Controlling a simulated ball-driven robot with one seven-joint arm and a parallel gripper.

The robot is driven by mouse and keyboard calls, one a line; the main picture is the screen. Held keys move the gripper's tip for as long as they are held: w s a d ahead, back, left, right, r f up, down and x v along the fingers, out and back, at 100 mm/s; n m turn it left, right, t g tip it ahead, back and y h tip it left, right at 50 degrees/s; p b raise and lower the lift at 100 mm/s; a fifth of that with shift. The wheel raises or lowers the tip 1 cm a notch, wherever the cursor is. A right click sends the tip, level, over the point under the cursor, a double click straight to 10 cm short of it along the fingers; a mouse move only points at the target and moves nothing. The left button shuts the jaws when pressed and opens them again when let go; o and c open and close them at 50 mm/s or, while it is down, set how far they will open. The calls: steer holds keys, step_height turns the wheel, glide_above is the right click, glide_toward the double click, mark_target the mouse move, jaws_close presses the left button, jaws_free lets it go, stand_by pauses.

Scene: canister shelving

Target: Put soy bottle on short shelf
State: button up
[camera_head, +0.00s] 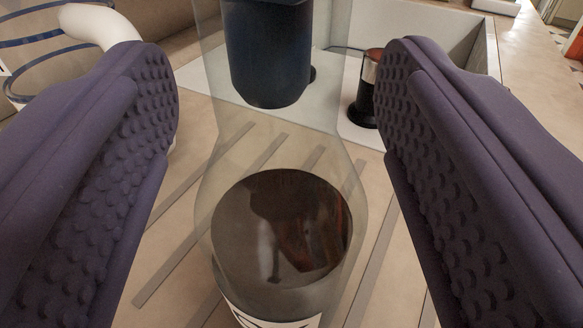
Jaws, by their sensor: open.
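The soy bottle (281,225) is clear, with dark liquid in its lower part and a white label edge at the bottom of the picture. It stands between the two fingers of my gripper (280,140). The dark purple, bumpy fingers are open. A gap shows on each side of the bottle, so neither finger appears to touch it. The bottle's base and top are out of the picture. I cannot tell any shelf as the short shelf in this view.
Behind the bottle is a white sink-like basin (440,22). A dark blue cylinder (268,55) shows through the bottle's neck. The wooden counter (185,275) has grey strips.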

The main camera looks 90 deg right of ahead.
steer(key=d, duration=0.3)
steer(key=shift+r, duration=0.1)
jaws_close()
